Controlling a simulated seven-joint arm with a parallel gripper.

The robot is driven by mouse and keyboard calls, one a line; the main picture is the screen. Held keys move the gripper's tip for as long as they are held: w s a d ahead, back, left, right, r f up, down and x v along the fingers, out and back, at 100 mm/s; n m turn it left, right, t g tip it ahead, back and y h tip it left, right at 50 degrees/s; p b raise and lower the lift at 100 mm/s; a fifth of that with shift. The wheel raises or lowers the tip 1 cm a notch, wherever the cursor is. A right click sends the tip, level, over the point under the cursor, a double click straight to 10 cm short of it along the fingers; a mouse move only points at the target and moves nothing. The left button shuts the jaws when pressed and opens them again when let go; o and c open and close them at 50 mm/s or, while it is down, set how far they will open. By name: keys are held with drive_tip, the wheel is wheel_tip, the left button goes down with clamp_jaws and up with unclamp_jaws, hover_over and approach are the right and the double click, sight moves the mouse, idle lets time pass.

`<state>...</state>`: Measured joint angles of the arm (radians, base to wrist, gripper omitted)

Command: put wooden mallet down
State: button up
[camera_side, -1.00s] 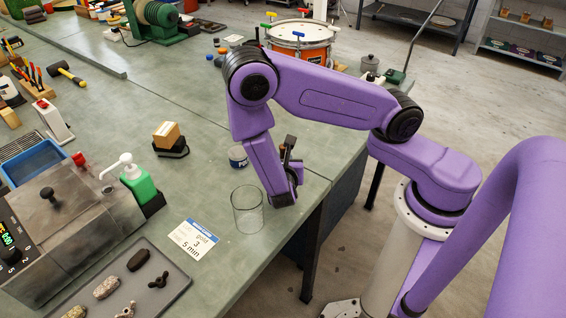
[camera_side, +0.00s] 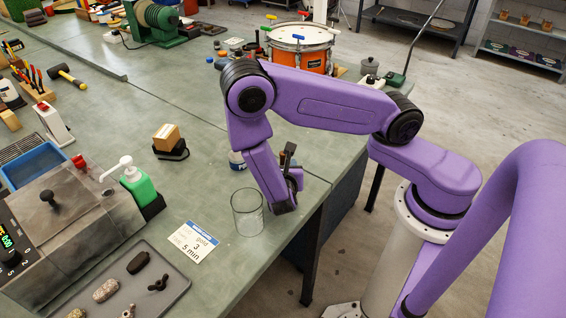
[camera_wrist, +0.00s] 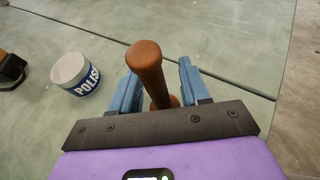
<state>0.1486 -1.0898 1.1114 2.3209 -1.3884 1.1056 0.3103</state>
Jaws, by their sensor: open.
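The wooden mallet (camera_wrist: 148,68) shows in the wrist view as a brown, rounded wooden piece standing between my blue fingers and pointing toward the camera. Its lower part is hidden behind my gripper's dark plate. In the side view my gripper (camera_side: 284,205) is low at the bench's front edge, right of a clear glass. The mallet is mostly hidden by the arm there.
The clear glass (camera_side: 247,212) stands just left of my gripper. The polish tin (camera_wrist: 75,74) is left of the fingers in the wrist view. A label card (camera_side: 194,242) lies left of the glass. An orange drum (camera_side: 301,50) stands farther back. The bench edge is close on the right.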

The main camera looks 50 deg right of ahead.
drive_tip(key=v, duration=0.3)
drive_tip(key=shift+a+r, duration=0.15)
wheel_tip(320, 180, up, 5)
drive_tip(key=shift+r, duration=0.85)
drive_tip(key=s+a+r+m+g+y, duration=0.1)
drive_tip(key=s+r+m+g+y, duration=0.2)
drive_tip(key=s, duration=0.6)
drive_tip(key=s+r+m+g+y, duration=0.4)
drive_tip(key=s+r+m+y, duration=0.3)
drive_tip(key=s+m+y, duration=0.1)
drive_tip(key=shift+s+a+r+m+g, duration=0.3)
drive_tip(key=shift+s+a+m, duration=0.1)
drive_tip(key=shift+s+m, duration=0.55)
